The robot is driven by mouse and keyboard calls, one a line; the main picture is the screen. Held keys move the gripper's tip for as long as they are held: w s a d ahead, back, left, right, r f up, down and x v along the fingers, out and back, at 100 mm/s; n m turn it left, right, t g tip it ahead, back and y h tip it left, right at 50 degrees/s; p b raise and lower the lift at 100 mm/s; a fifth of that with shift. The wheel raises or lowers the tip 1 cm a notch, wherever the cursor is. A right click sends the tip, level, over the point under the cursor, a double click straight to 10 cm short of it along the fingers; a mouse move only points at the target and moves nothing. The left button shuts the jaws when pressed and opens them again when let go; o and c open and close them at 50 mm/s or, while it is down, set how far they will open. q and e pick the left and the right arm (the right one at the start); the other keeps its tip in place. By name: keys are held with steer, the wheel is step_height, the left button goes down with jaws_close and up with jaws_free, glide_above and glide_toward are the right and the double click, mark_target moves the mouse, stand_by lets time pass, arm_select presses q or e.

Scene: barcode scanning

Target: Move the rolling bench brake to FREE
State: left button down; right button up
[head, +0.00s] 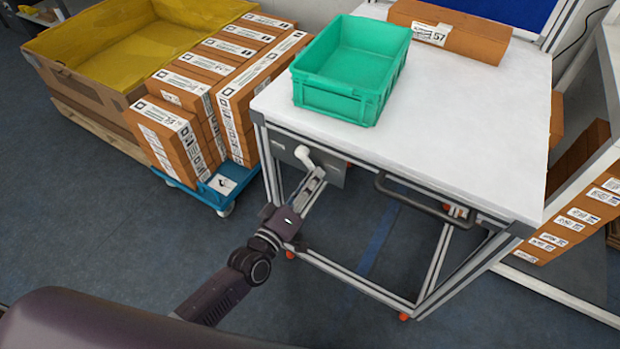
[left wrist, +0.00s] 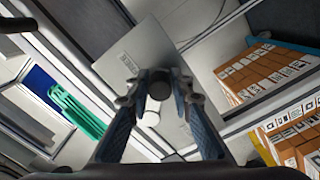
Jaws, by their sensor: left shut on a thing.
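The rolling bench (head: 450,110) has a white top and a metal frame. A grey metal brake plate (head: 332,172) hangs under its left front edge. The brake lever (head: 303,153) with a white end sticks out from this plate. My left gripper (head: 316,178) reaches up from below and is shut on the lever. In the left wrist view the fingers (left wrist: 160,88) close around the lever's dark part, and its white end (left wrist: 151,119) shows between them. The plate (left wrist: 140,50) carries a small label that I cannot read. The lever's brake setting cannot be told. My right gripper is not in view.
A green crate (head: 340,98) and a brown box (head: 450,32) stand on the bench. A dark push handle (head: 420,207) sticks out at the front. Stacked boxes on a blue trolley (head: 208,192) stand close at left. The floor in front is clear.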

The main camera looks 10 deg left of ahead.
arm_select(q)
steer(key=shift+w+a+r+n, duration=0.15)
steer(key=shift+r+n, duration=0.1)
steer(key=shift+n, duration=0.15)
steer(key=c, duration=2)
jaws_free()
steer(key=shift+o, duration=1.2)
steer(key=shift+f, duration=0.15)
steer(key=v, duration=1.2)
